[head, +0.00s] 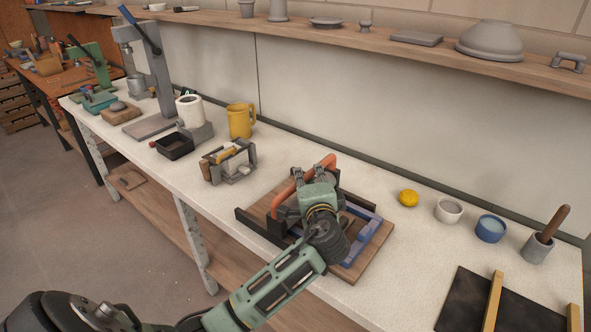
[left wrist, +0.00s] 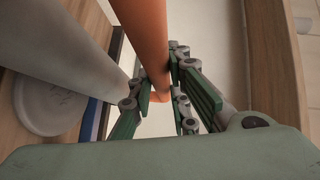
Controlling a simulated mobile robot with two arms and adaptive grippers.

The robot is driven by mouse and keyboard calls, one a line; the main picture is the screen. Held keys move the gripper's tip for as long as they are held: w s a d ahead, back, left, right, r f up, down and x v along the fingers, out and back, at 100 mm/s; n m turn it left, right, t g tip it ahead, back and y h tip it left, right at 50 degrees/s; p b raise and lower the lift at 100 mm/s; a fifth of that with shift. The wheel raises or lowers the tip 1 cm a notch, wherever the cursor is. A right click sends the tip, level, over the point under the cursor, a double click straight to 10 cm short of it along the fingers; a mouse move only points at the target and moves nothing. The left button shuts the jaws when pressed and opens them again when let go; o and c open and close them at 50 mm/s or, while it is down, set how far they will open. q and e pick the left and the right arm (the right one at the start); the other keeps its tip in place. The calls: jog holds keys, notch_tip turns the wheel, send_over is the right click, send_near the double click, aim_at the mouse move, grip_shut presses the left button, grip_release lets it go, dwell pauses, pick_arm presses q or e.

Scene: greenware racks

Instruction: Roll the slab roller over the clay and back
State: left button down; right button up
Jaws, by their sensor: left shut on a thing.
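The slab roller's orange handle (head: 330,161) rises above a wooden board (head: 345,272) at the middle of the bench. My left gripper (head: 305,185) is shut on this handle, which also shows between the fingers in the left wrist view (left wrist: 151,40). A pale roller cylinder (left wrist: 75,50) lies beside the handle in that view. A flat, round, grey clay slab (left wrist: 40,108) lies on the board past the roller, partly hidden by it. In the head view my gripper and arm hide the roller and clay. My right gripper is not in view.
To the right are a yellow sponge (head: 409,198), a white bowl (head: 448,211), a blue cup (head: 490,229) and a dark mat (head: 463,300). A metal-framed tool (head: 229,163) stands left.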

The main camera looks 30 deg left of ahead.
pick_arm(q)
jog(key=d, duration=0.7)
jog(key=shift+s+f, duration=0.4)
jog(key=c, duration=1.8)
grip_release()
jog(key=shift+c, duration=0.2)
jog(key=shift+o, duration=1)
jog(key=shift+w+r, duration=0.1)
jog(key=shift+r, duration=0.05)
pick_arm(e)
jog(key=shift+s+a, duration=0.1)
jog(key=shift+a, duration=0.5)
pick_arm(q)
jog(key=v, duration=1.2)
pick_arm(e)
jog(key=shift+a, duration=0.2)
